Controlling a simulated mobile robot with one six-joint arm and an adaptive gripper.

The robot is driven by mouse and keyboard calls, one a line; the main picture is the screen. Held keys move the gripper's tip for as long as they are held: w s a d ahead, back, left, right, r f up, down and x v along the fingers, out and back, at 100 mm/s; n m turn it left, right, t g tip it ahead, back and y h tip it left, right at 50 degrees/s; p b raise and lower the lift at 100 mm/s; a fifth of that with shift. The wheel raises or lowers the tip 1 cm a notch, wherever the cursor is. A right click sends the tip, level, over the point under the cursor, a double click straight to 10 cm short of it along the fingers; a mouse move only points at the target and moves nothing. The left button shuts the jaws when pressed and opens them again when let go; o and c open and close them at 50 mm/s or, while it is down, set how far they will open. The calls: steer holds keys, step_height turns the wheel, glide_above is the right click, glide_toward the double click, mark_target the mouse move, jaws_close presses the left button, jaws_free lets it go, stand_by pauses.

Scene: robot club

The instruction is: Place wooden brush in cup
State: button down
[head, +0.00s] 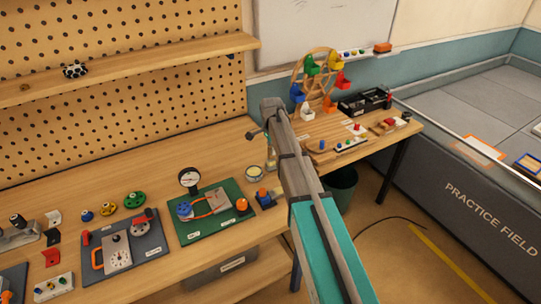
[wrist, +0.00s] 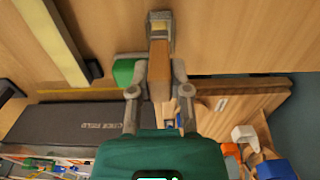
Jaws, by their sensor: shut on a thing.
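In the wrist view my gripper (wrist: 157,82) is shut on the wooden brush (wrist: 160,70). The brush's tan body shows between the two fingers, and a grey and yellow part shows beyond it. In the head view my arm reaches over the right part of the bench, and my gripper (head: 270,150) is partly hidden behind it. A small round, pale container (head: 254,173), which looks like the cup, stands on the bench just left of my gripper. I cannot tell its inside. The brush is apart from it as far as I can see.
A green board (head: 212,228) with a gauge and a grey board (head: 122,250) lie to the left. A pegboard shelf (head: 130,68) runs behind. The bench's back middle is clear.

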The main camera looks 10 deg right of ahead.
steer(key=shift+f+b, duration=0.3)
steer(key=shift+f, duration=0.25)
steer(key=shift+f, duration=0.15)
steer(key=c, duration=0.6)
jaws_free()
steer(key=shift+r, duration=0.2)
step_height(320, 180, up, 12)
steer(key=p, duration=1.2)
